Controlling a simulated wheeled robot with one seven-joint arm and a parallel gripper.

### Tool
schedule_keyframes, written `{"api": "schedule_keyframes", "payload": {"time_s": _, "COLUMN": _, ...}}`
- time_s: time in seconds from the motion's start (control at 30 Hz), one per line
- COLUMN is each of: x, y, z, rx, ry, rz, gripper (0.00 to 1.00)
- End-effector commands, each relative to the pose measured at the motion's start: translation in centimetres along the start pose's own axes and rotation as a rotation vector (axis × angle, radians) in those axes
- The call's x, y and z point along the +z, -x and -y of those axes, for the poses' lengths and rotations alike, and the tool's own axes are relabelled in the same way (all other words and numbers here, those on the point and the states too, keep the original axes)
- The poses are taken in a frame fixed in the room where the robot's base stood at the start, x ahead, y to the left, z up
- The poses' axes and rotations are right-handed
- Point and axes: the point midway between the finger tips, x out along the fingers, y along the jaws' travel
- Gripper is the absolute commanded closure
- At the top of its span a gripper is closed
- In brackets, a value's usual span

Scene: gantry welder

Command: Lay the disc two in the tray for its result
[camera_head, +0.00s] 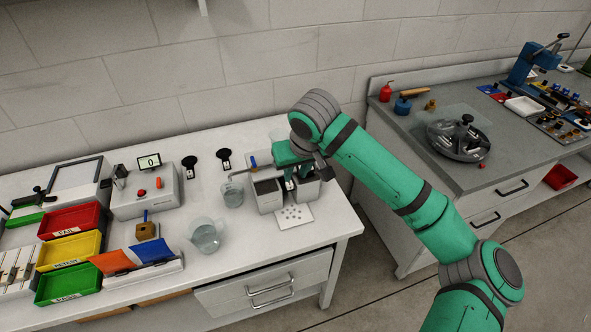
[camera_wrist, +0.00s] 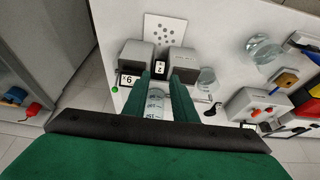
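I cannot identify disc two in either view. Three result trays stand at the left: a red FAIL tray (camera_head: 101,220), a yellow tray (camera_head: 96,244) that seems to read RETEST, and a green PASS tray (camera_head: 40,297). All three look empty.
A tester (camera_head: 145,203) with a display reading 0 stands behind the trays. A glass beaker (camera_head: 206,236), a smaller beaker (camera_head: 232,194) and a perforated white plate (camera_head: 293,215) are near the boxes. Orange and blue pieces (camera_head: 152,250) lie beside the trays. The front right bench top is clear.

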Motion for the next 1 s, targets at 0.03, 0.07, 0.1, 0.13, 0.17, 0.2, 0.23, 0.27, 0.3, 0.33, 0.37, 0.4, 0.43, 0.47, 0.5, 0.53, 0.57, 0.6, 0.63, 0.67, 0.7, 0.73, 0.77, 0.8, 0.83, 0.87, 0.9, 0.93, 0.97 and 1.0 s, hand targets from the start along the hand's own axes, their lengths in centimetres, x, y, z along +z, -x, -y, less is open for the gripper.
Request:
{"api": "schedule_keyframes", "payload": {"time_s": 0.03, "x": 0.0, "y": -0.7, "z": 0.0, "rx": -0.001, "ry": -0.001, "rz": 0.001, "gripper": 0.75}}
{"api": "schedule_keyframes", "payload": {"time_s": 0.07, "x": 0.1, "y": -1.1, "z": 0.0, "rx": -0.001, "ry": -0.001, "rz": 0.002, "gripper": 0.75}}
{"api": "schedule_keyframes", "payload": {"time_s": 0.1, "x": 0.1, "y": -1.7, "z": 0.0, "rx": -0.001, "ry": -0.001, "rz": 0.002, "gripper": 0.75}}
{"api": "schedule_keyframes", "payload": {"time_s": 0.13, "x": 0.1, "y": -2.2, "z": 0.0, "rx": -0.002, "ry": -0.001, "rz": 0.001, "gripper": 0.75}}
{"api": "schedule_keyframes", "payload": {"time_s": 0.17, "x": 0.1, "y": -2.8, "z": 0.0, "rx": -0.002, "ry": -0.001, "rz": 0.002, "gripper": 0.75}}
{"api": "schedule_keyframes", "payload": {"time_s": 0.2, "x": 0.0, "y": -3.4, "z": 0.0, "rx": -0.002, "ry": -0.001, "rz": 0.001, "gripper": 0.75}}
{"api": "schedule_keyframes", "payload": {"time_s": 0.23, "x": 0.0, "y": -4.0, "z": 0.0, "rx": -0.001, "ry": -0.001, "rz": 0.001, "gripper": 0.75}}
{"api": "schedule_keyframes", "payload": {"time_s": 0.27, "x": 0.1, "y": -4.5, "z": 0.0, "rx": -0.001, "ry": -0.001, "rz": 0.001, "gripper": 0.75}}
{"api": "schedule_keyframes", "payload": {"time_s": 0.3, "x": 0.0, "y": -5.1, "z": 0.1, "rx": -0.002, "ry": -0.001, "rz": 0.001, "gripper": 0.75}}
{"api": "schedule_keyframes", "payload": {"time_s": 0.33, "x": 0.0, "y": -5.7, "z": 0.1, "rx": -0.002, "ry": -0.001, "rz": 0.001, "gripper": 0.75}}
{"api": "schedule_keyframes", "payload": {"time_s": 0.37, "x": 0.0, "y": -6.1, "z": 0.1, "rx": -0.002, "ry": -0.001, "rz": 0.001, "gripper": 0.75}}
{"api": "schedule_keyframes", "payload": {"time_s": 0.4, "x": 0.0, "y": -6.7, "z": 0.1, "rx": -0.002, "ry": -0.001, "rz": 0.0, "gripper": 0.75}}
{"api": "schedule_keyframes", "payload": {"time_s": 0.43, "x": 0.0, "y": -7.1, "z": 0.1, "rx": -0.002, "ry": -0.001, "rz": 0.0, "gripper": 0.75}}
{"api": "schedule_keyframes", "payload": {"time_s": 0.47, "x": 0.0, "y": -7.5, "z": 0.1, "rx": -0.001, "ry": -0.001, "rz": 0.0, "gripper": 0.75}}
{"api": "schedule_keyframes", "payload": {"time_s": 0.5, "x": 0.0, "y": -8.0, "z": 0.1, "rx": -0.002, "ry": -0.001, "rz": -0.001, "gripper": 0.75}}
{"api": "schedule_keyframes", "payload": {"time_s": 0.53, "x": 0.0, "y": -8.3, "z": 0.1, "rx": -0.002, "ry": 0.0, "rz": -0.001, "gripper": 0.75}}
{"api": "schedule_keyframes", "payload": {"time_s": 0.57, "x": 0.0, "y": -8.6, "z": 0.1, "rx": -0.002, "ry": 0.0, "rz": 0.0, "gripper": 0.75}}
{"api": "schedule_keyframes", "payload": {"time_s": 0.6, "x": 0.0, "y": -8.9, "z": 0.1, "rx": -0.003, "ry": 0.0, "rz": 0.0, "gripper": 0.75}}
{"api": "schedule_keyframes", "payload": {"time_s": 0.63, "x": 0.0, "y": -9.1, "z": 0.1, "rx": -0.003, "ry": 0.0, "rz": -0.001, "gripper": 0.75}}
{"api": "schedule_keyframes", "payload": {"time_s": 0.67, "x": -0.1, "y": -9.3, "z": 0.1, "rx": -0.003, "ry": 0.0, "rz": -0.002, "gripper": 0.75}}
{"api": "schedule_keyframes", "payload": {"time_s": 0.7, "x": -0.1, "y": -9.5, "z": 0.1, "rx": -0.003, "ry": 0.0, "rz": -0.002, "gripper": 0.75}}
{"api": "schedule_keyframes", "payload": {"time_s": 0.73, "x": -0.1, "y": -9.6, "z": 0.1, "rx": -0.003, "ry": 0.0, "rz": -0.002, "gripper": 0.75}}
{"api": "schedule_keyframes", "payload": {"time_s": 0.77, "x": 0.0, "y": -9.7, "z": 0.1, "rx": -0.003, "ry": 0.0, "rz": -0.001, "gripper": 0.75}}
{"api": "schedule_keyframes", "payload": {"time_s": 0.8, "x": 0.0, "y": -9.8, "z": 0.1, "rx": -0.003, "ry": 0.0, "rz": -0.001, "gripper": 0.75}}
{"api": "schedule_keyframes", "payload": {"time_s": 0.83, "x": 0.0, "y": -9.8, "z": 0.1, "rx": -0.002, "ry": 0.0, "rz": -0.001, "gripper": 0.75}}
{"api": "schedule_keyframes", "payload": {"time_s": 0.87, "x": 0.0, "y": -9.8, "z": 0.1, "rx": -0.002, "ry": 0.0, "rz": -0.001, "gripper": 0.75}}
{"api": "schedule_keyframes", "payload": {"time_s": 0.9, "x": 0.0, "y": -9.8, "z": 0.1, "rx": -0.002, "ry": 0.0, "rz": -0.002, "gripper": 0.75}}
{"api": "schedule_keyframes", "payload": {"time_s": 0.93, "x": 0.0, "y": -9.8, "z": 0.1, "rx": -0.002, "ry": 0.0, "rz": -0.002, "gripper": 0.75}}
{"api": "schedule_keyframes", "payload": {"time_s": 0.97, "x": 0.0, "y": -9.8, "z": 0.1, "rx": -0.003, "ry": 0.0, "rz": -0.002, "gripper": 0.75}}
{"api": "schedule_keyframes", "payload": {"time_s": 1.0, "x": 0.0, "y": -9.8, "z": 0.1, "rx": -0.003, "ry": 0.0, "rz": -0.002, "gripper": 0.75}}
